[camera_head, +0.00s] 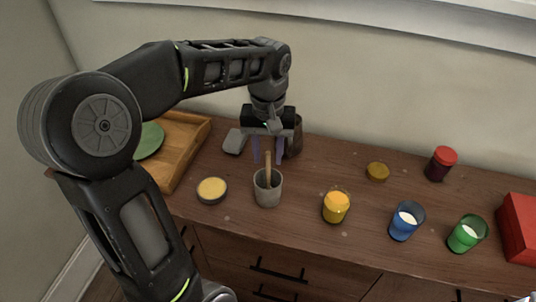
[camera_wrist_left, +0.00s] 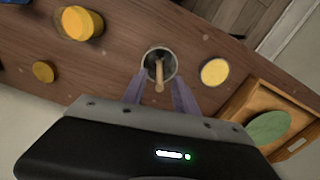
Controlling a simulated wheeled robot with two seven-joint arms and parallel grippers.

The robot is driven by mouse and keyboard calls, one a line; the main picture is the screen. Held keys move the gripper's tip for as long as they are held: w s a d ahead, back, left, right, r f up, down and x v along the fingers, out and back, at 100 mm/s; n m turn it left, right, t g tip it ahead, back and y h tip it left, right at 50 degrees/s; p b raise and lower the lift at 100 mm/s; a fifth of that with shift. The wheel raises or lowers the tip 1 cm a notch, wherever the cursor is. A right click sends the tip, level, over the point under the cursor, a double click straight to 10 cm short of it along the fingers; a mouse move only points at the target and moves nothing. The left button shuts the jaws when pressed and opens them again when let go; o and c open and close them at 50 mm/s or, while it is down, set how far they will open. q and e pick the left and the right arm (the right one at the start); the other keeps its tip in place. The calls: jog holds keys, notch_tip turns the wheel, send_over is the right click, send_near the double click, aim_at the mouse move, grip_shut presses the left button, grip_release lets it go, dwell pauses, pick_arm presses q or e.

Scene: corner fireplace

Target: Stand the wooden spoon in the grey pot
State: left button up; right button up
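The wooden spoon (camera_head: 268,165) stands in the grey pot (camera_head: 268,193), its handle rising above the rim. In the left wrist view the spoon (camera_wrist_left: 159,76) is seen nearly end-on, inside the pot's round rim (camera_wrist_left: 174,60). My left gripper (camera_head: 268,160) is above the pot, pointing down. Its two purplish fingers are apart, one on each side of the spoon handle, with gaps showing in the left wrist view (camera_wrist_left: 158,84). The spoon's lower end is hidden inside the pot.
A yellow-topped tin (camera_head: 212,188) is left of the pot; a wooden tray (camera_head: 193,150) lies farther left. A grey block (camera_head: 234,141) and a dark brown vessel (camera_head: 296,140) are behind. Yellow (camera_head: 336,207), blue (camera_head: 405,222) and green (camera_head: 466,234) candles stand right.

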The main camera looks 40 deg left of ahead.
pick_arm(q)
notch_tip(320, 180, up, 7)
dwell(0.3)
dwell(1.3)
